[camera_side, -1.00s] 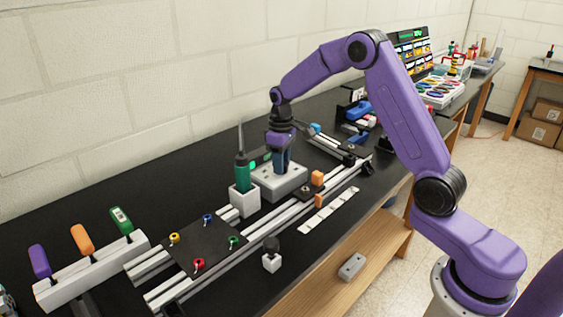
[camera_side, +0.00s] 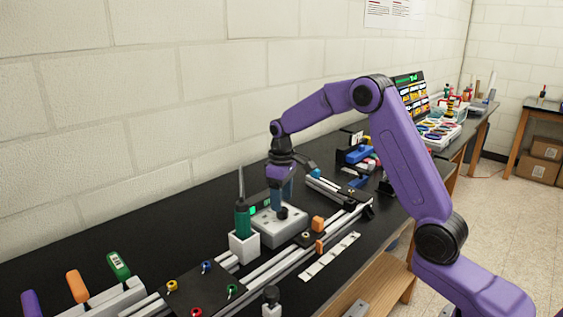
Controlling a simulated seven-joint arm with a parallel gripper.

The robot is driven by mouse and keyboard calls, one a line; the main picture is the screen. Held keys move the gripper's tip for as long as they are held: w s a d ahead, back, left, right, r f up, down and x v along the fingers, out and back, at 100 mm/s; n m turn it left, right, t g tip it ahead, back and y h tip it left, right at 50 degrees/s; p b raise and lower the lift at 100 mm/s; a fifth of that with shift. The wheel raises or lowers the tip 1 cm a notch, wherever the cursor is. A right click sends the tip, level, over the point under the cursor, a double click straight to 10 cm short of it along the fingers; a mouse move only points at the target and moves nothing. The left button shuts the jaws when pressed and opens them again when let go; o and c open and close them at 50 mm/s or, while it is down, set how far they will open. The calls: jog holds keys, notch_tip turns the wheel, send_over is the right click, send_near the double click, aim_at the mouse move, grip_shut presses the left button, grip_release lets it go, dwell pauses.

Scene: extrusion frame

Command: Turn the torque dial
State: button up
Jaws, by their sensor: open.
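A light grey box (camera_side: 270,233) sits on the bench among the metal rails. On its top is a small dark round knob (camera_side: 283,213), which looks like the torque dial. Its pointer or marks are too small to read. A small lit green display (camera_side: 253,210) shows at the box's back left. My gripper (camera_side: 281,200) points straight down over the box with its blue fingers open. The fingertips are at or just above the knob; I cannot tell whether they touch it. The nearer finger hides part of the box's back.
A green-handled screwdriver (camera_side: 242,220) stands upright in a white holder (camera_side: 244,247) close left of the box. Orange blocks (camera_side: 318,223) and aluminium rails (camera_side: 290,262) lie to the right and front. A dark plate (camera_side: 205,290) with coloured knobs is at front left.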

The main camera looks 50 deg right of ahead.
notch_tip(320, 180, up, 14)
dwell(0.4)
dwell(0.3)
jog(key=s+a+f+n, duration=0.2)
jog(key=s+a, duration=0.5)
jog(key=s, duration=0.2)
jog(key=s+a+f+n, duration=0.1)
jog(key=s+a+n, duration=0.1)
jog(key=s+a, duration=0.5)
jog(key=s+d+f+n, duration=0.2)
jog(key=s+f, duration=0.1)
jog(key=s, duration=0.8)
jog(key=s+d+f+n, duration=0.2)
jog(key=s+f, duration=0.1)
jog(key=s, duration=0.8)
jog(key=shift+s+d+f+n, duration=0.15)
jog(key=shift+s+f+n, duration=0.15)
jog(key=shift+f, duration=0.1)
